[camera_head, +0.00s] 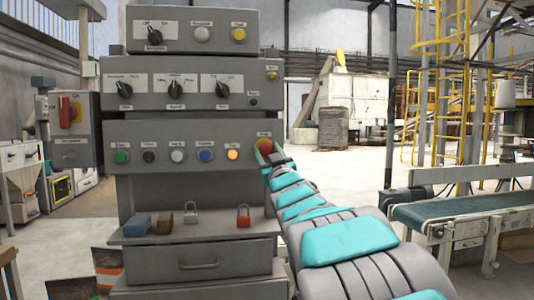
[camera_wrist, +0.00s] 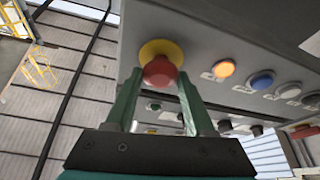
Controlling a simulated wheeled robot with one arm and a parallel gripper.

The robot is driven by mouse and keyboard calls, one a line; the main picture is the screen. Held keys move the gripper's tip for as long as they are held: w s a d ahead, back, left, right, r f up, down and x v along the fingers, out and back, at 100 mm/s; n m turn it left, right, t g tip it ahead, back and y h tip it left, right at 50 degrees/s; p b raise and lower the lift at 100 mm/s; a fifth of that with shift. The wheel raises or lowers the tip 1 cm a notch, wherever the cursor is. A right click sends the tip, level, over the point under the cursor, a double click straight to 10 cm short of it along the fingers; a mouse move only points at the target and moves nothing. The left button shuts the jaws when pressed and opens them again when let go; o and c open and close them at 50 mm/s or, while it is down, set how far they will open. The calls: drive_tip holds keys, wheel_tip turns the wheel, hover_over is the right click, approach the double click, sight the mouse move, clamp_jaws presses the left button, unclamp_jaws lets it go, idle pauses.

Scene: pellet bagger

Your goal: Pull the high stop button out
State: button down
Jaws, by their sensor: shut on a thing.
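The stop button (camera_wrist: 160,71) is a red mushroom knob on a yellow disc, at the edge of the grey panel in the wrist view. In the head view the stop button (camera_head: 264,145) shows at the right end of the lower panel row, partly covered by my gripper. My gripper (camera_wrist: 160,80) has one green finger on each side of the red knob and is shut on it. In the head view my gripper (camera_head: 270,156) reaches the panel from the lower right. I cannot tell how far out the knob stands.
Left of the stop button is a lit orange button (camera_head: 233,154), with a blue button (camera_head: 206,155) and others in the row. Below, a shelf (camera_head: 215,232) holds padlocks and small blocks. A red rotary switch (camera_head: 69,112) is at the left. A conveyor (camera_head: 460,213) stands at the right.

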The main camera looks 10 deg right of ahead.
drive_tip(key=shift+s, duration=0.15)
drive_tip(key=shift+c, duration=1.2)
unclamp_jaws()
drive_tip(key=shift+s, duration=0.1)
drive_tip(key=shift+s, duration=0.1)
drive_tip(key=v, duration=0.7)
drive_tip(key=shift+s+f, duration=0.15)
drive_tip(key=shift+s, duration=0.15)
